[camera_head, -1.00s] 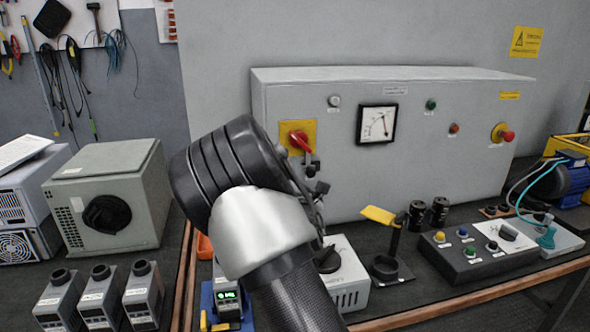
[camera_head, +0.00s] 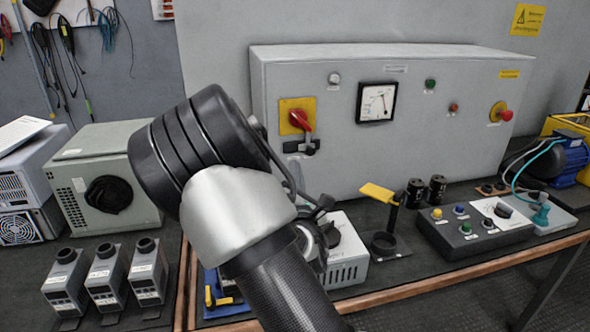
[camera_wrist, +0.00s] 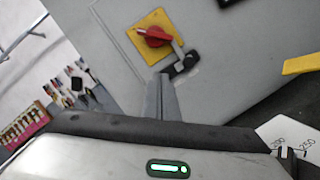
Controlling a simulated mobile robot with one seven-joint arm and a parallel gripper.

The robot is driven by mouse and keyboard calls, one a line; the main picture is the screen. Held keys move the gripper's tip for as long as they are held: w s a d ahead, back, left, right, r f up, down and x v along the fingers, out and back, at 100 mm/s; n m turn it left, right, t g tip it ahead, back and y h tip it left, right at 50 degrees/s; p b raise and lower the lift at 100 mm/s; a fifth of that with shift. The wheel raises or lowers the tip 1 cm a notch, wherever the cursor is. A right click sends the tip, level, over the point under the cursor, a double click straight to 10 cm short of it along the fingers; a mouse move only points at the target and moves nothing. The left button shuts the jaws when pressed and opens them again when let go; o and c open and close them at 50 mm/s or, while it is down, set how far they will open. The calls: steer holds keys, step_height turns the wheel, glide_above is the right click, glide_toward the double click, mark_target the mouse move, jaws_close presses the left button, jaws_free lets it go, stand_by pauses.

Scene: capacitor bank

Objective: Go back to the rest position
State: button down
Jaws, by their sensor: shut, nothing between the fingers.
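My gripper (camera_wrist: 162,97) shows in the wrist view as grey fingers, shut with nothing between them. In that view, the fingers point toward the grey capacitor cabinet, just below its red rotary switch (camera_wrist: 153,37) and the dark latch (camera_wrist: 182,64). I cannot tell how far apart they are. In the head view my arm fills the lower middle, in front of the bench, and mostly hides the gripper. The grey cabinet (camera_head: 440,140) stands behind, with the red switch (camera_head: 301,119) on its yellow plate in plain sight.
A yellow-handled tool on a black stand (camera_head: 384,245), a white box (camera_head: 345,270) and a black button panel (camera_head: 470,236) stand on the bench right of my arm. A green-grey unit (camera_head: 92,205) and several small grey devices (camera_head: 148,275) stand left.

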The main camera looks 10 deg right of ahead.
steer(key=s+a+r+m+g+y, duration=0.2)
steer(key=s+m+g, duration=0.5)
steer(key=s+m, duration=0.8)
steer(key=s+a+r+m+g+y, duration=0.15)
steer(key=s+m+g, duration=0.7)
steer(key=s, duration=1.05)
step_height(320, 180, up, 25)
steer(key=m+t+p, duration=0.1)
steer(key=m+p, duration=0.1)
steer(key=p, duration=2.2)
steer(key=shift+f+t, duration=0.15)
steer(key=shift+t, duration=0.1)
steer(key=shift+d, duration=0.1)
